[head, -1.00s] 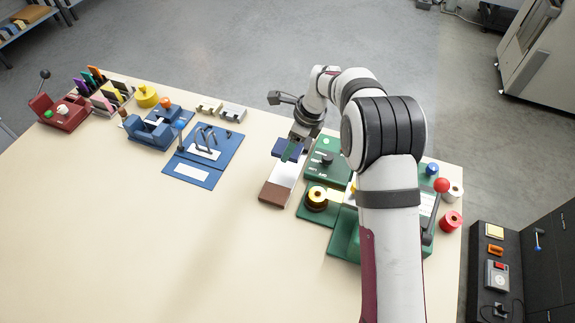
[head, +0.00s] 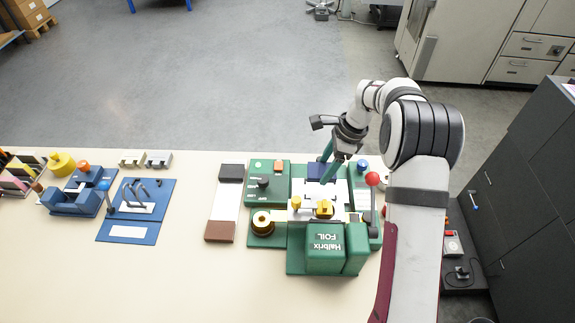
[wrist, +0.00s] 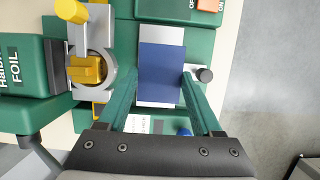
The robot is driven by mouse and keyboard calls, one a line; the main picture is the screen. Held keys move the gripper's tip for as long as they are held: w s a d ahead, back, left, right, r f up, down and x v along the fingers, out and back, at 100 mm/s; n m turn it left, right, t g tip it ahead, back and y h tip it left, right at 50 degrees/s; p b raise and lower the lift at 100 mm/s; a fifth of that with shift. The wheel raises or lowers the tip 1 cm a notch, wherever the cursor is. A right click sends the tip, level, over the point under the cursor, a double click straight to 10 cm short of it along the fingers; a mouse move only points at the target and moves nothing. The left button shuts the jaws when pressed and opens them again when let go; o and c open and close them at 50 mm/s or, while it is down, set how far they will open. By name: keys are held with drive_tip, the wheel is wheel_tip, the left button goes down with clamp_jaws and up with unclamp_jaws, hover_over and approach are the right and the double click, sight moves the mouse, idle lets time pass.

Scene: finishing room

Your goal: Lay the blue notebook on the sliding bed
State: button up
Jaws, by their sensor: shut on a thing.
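The blue notebook (wrist: 162,72) is a dark blue rectangle between the two teal fingers of my gripper (wrist: 158,82). My gripper is shut on it by its side edges. In the head view the notebook (head: 315,171) shows partly behind the fingers of my gripper (head: 329,170), at the back of the green foil machine (head: 325,242). A pale plate (wrist: 174,36), which looks like the sliding bed, lies beneath the notebook and shows past its ends. I cannot tell whether the notebook touches it or hovers just above.
A yellow and grey clamp part (wrist: 88,70) stands left of the notebook in the wrist view. A red-knobbed lever (head: 372,179) rises at the machine's right. A brown, white and black strip (head: 224,204) lies left, with clear table in front.

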sight(320, 190)
drive_tip(key=shift+d+f, duration=0.25)
drive_tip(key=shift+f, duration=2.6)
drive_tip(key=shift+a+f, duration=0.1)
drive_tip(key=shift+f, duration=0.5)
drive_tip(key=o, duration=1)
drive_tip(key=v, duration=1.1)
